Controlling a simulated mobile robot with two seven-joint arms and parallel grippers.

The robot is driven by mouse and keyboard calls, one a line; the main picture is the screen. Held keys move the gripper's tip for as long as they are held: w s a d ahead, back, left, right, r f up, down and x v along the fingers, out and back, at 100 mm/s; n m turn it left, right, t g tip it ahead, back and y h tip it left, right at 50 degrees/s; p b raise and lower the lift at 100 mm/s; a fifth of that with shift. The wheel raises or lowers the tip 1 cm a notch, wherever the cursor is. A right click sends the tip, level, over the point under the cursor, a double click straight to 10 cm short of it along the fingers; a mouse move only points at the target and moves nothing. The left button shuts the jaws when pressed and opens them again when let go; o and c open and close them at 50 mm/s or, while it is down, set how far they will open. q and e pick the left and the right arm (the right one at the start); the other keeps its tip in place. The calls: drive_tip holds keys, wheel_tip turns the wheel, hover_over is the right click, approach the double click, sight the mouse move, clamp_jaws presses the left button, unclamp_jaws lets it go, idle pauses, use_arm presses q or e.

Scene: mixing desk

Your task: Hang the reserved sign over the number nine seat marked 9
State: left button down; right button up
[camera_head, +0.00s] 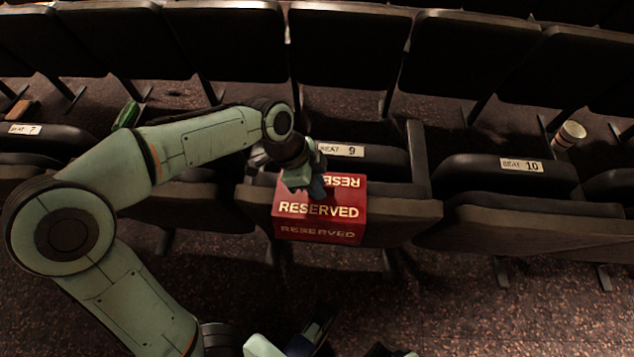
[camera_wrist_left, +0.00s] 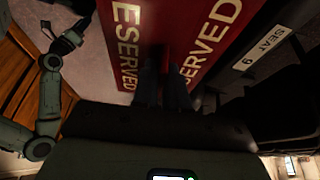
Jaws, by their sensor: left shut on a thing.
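The red sign (camera_head: 318,230) with "RESERVED" lettering is at the front of the seat marked 9, its lettered front facing me. My left gripper (camera_head: 314,187) is shut on the sign at its top; the fingers also show against the sign in the left wrist view (camera_wrist_left: 165,92). The number nine seat (camera_head: 400,209) has a white "SEAT 9" label (camera_head: 340,150) behind the sign. The label also shows in the wrist view (camera_wrist_left: 262,47). I cannot tell whether the sign rests on the seat. A right arm shows at the left of the wrist view; its gripper (camera_wrist_left: 70,38) is small and dark.
The seat marked 10 (camera_head: 530,190) is to the right and the seat marked 7 (camera_head: 45,135) is at the far left. A cup (camera_head: 570,134) stands behind seat 10. A green item (camera_head: 126,116) lies behind my left arm. Seat backs fill the row behind.

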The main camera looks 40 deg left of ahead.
use_arm(q)
drive_tip(key=c, duration=1.1)
unclamp_jaws()
drive_tip(key=p+v, duration=0.3)
drive_tip(key=v, duration=1)
drive_tip(key=shift+r+p, duration=0.15)
drive_tip(key=shift+p, duration=0.2)
use_arm(e)
drive_tip(key=s+a+r+g+y, duration=0.1)
drive_tip(key=s+a+r+g, duration=0.1)
drive_tip(key=s+r, duration=0.2)
drive_tip(key=shift+s+a+r, duration=0.25)
drive_tip(key=shift+s+a, duration=0.1)
drive_tip(key=shift+s, duration=0.5)
use_arm(q)
drive_tip(key=shift+s, duration=0.15)
use_arm(e)
drive_tip(key=shift+d, duration=0.1)
